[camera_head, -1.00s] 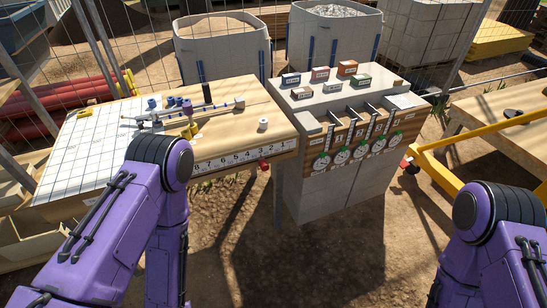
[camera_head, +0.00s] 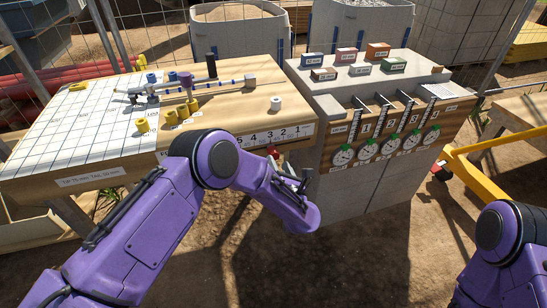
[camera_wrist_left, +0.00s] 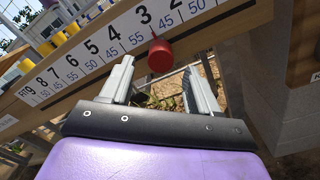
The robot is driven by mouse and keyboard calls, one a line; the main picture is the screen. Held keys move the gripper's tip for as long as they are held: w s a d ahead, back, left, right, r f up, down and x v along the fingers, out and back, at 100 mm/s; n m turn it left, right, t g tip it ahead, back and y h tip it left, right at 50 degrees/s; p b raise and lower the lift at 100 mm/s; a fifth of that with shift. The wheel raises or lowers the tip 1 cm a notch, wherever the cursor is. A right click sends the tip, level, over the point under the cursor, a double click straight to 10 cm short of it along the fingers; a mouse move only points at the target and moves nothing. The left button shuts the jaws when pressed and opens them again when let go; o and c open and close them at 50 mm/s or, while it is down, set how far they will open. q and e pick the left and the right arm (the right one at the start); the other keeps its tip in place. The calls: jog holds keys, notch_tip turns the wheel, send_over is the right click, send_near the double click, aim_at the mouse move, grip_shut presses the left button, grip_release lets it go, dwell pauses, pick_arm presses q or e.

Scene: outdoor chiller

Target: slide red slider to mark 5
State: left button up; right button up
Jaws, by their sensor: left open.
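The red slider (camera_head: 273,153) is a small round knob on the front edge of the wooden table. The white number strip (camera_head: 262,139) runs along that edge, with numbers rising towards the left. In the left wrist view the red slider (camera_wrist_left: 160,57) hangs just below the strip, near 3; mark 5 (camera_wrist_left: 91,46) lies to its left. My left gripper (camera_wrist_left: 157,72) is open and empty, its two fingers apart, with the knob beyond and between their tips. In the head view my left gripper (camera_head: 298,183) is in front of the table edge, partly hidden by its wrist. My right gripper is out of view.
A grey block station (camera_head: 340,100) with dials and small labelled boxes is close on the right. A yellow metal frame (camera_head: 490,185) lies farther right.

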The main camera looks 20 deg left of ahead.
aim_at(275, 157)
pick_arm(q)
jog(key=x, duration=0.6)
jog(key=shift+w+a, duration=0.1)
jog(key=shift+w, duration=0.05)
jog(key=shift+f, duration=0.1)
grip_shut()
dwell(1.0)
